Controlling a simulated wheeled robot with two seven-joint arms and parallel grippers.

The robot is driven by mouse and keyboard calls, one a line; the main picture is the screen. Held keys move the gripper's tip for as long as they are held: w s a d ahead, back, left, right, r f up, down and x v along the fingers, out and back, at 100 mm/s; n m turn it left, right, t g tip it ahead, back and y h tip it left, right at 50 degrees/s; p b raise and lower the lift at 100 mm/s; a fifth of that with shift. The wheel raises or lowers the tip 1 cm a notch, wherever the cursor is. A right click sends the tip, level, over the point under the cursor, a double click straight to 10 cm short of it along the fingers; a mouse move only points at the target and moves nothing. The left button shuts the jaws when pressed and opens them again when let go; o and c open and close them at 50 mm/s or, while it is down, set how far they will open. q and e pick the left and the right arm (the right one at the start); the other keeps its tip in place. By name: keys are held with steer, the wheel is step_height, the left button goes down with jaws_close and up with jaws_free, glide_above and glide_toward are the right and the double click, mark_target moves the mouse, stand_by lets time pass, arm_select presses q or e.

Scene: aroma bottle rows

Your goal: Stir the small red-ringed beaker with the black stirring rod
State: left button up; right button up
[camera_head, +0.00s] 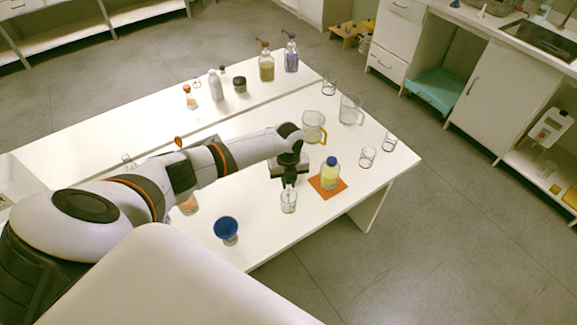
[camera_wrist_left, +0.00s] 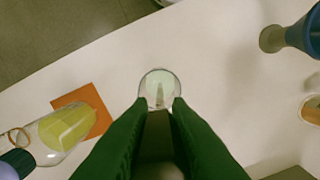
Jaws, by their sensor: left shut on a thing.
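A small clear beaker (camera_head: 289,203) with pale greenish liquid stands near the front edge of the white table; it also shows in the left wrist view (camera_wrist_left: 160,82). I cannot make out a red ring on it. My left gripper (camera_head: 290,183) is directly above this beaker, pointing down. In the left wrist view its dark green fingers (camera_wrist_left: 159,106) are close together at the beaker's near rim. The gripper is shut on the stirring rod, which is mostly hidden; a thin greyish tip (camera_wrist_left: 159,94) shows between the fingers, over or inside the beaker. My right gripper is out of view.
A yellow-filled bottle (camera_head: 330,173) stands on an orange mat (camera_head: 314,182) just right of the beaker. A blue funnel (camera_head: 226,228) is to the left. Empty beakers (camera_head: 367,157) (camera_head: 389,142) and jugs (camera_head: 313,127) (camera_head: 350,110) stand farther right and back. Bottles (camera_head: 266,66) line the back.

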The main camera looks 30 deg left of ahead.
arm_select(q)
steer(key=shift+r+p, duration=1.45)
steer(key=shift+r, duration=1.6)
steer(key=shift+d, duration=0.1)
